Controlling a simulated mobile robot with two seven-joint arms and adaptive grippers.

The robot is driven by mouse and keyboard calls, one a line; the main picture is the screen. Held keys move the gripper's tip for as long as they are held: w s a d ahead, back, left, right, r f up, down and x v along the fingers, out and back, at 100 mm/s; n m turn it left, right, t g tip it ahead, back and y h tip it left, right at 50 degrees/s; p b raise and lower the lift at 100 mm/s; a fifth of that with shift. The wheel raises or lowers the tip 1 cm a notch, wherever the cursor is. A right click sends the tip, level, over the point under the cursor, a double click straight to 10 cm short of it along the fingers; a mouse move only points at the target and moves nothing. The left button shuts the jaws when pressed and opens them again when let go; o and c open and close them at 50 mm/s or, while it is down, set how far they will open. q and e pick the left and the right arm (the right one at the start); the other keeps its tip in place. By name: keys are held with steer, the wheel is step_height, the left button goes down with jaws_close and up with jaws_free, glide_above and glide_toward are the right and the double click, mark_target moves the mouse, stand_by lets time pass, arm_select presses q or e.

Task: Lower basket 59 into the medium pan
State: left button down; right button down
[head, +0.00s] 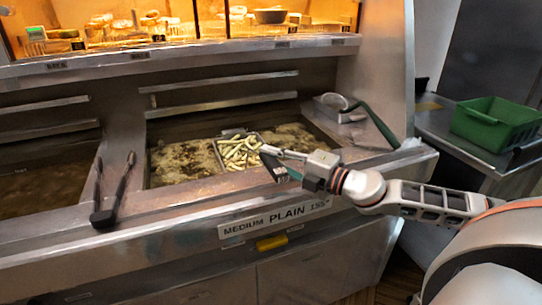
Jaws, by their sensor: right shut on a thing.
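A wire basket (222,150) filled with pale fries sits within the opening of the medium pan (185,162), at the level of the bubbly brown oil. I cannot tell how deep it is in the oil, and no number is readable on it. My right gripper (280,160) is shut on the basket's handle at the pan's front edge, to the right of the fries. Part of the green handle (295,174) shows below the gripper. My left gripper is not in view.
Black-handled tongs (104,217) lie on the front ledge at left. A green bin (494,123) stands on the right counter. A lit food display (180,25) is above.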

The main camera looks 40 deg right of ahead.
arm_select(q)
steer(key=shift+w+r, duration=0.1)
arm_select(e)
steer(key=c, duration=1.8)
jaws_free()
steer(key=shift+c, duration=0.2)
steer(key=shift+f, duration=0.2)
steer(key=shift+v, duration=0.75)
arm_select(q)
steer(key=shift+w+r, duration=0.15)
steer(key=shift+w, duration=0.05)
arm_select(e)
steer(key=v, duration=1)
steer(key=shift+s, duration=0.25)
steer(key=shift+r, duration=0.15)
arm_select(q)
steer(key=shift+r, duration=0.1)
